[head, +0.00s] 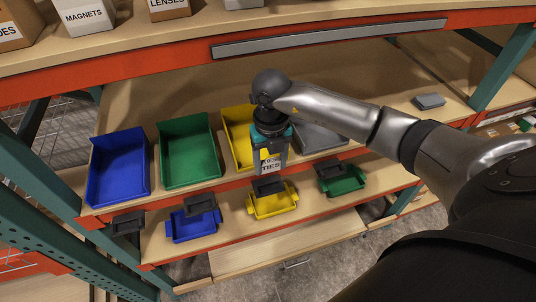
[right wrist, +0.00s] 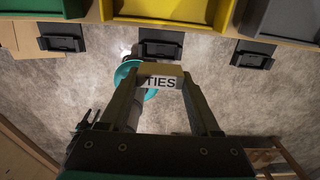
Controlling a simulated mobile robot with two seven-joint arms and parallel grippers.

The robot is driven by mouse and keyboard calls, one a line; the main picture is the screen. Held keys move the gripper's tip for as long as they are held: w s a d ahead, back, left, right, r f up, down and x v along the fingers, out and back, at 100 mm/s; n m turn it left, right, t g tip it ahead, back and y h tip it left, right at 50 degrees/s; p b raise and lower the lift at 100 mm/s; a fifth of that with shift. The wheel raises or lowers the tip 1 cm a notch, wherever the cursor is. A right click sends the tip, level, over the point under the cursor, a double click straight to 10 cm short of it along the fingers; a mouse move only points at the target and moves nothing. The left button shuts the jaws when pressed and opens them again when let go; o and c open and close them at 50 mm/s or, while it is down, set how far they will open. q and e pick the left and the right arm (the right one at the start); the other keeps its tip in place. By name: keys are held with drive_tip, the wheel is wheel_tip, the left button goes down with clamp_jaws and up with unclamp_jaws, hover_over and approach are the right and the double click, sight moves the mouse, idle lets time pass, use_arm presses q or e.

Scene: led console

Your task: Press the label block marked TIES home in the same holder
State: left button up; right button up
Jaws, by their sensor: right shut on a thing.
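My right gripper (head: 270,157) is shut on the label block marked TIES (head: 271,167), in front of the yellow bin (head: 237,128). In the right wrist view, the block (right wrist: 161,82) sits between the two fingertips with its lettering upright and readable. A black holder (head: 268,187) on the shelf front below the yellow bin lies just beyond the block. It also shows in the right wrist view (right wrist: 162,48), and the block looks apart from it. Similar black holders are at the blue bin (head: 128,222), the green bin (head: 201,203) and the grey bin (head: 331,168). My left gripper is not in view.
Blue (head: 120,170), green (head: 190,150) and grey (head: 318,138) bins share the shelf with the yellow one. Small blue (head: 193,228), yellow (head: 272,206) and green (head: 345,184) trays stand lower down. An upper shelf edge (head: 150,72) with labelled boxes overhangs behind.

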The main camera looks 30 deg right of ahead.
sight(270, 191)
drive_tip(key=shift+f+b, duration=2.6)
drive_tip(key=shift+f, duration=0.65)
drive_tip(key=shift+f+b, duration=0.6)
drive_tip(key=shift+f, duration=0.15)
drive_tip(key=shift+s, duration=0.1)
drive_tip(key=o, duration=1.2)
drive_tip(key=shift+c, duration=0.2)
drive_tip(key=shift+o, duration=1.2)
wheel_tip(270, 191, up, 16)
drive_tip(key=shift+f, duration=0.25)
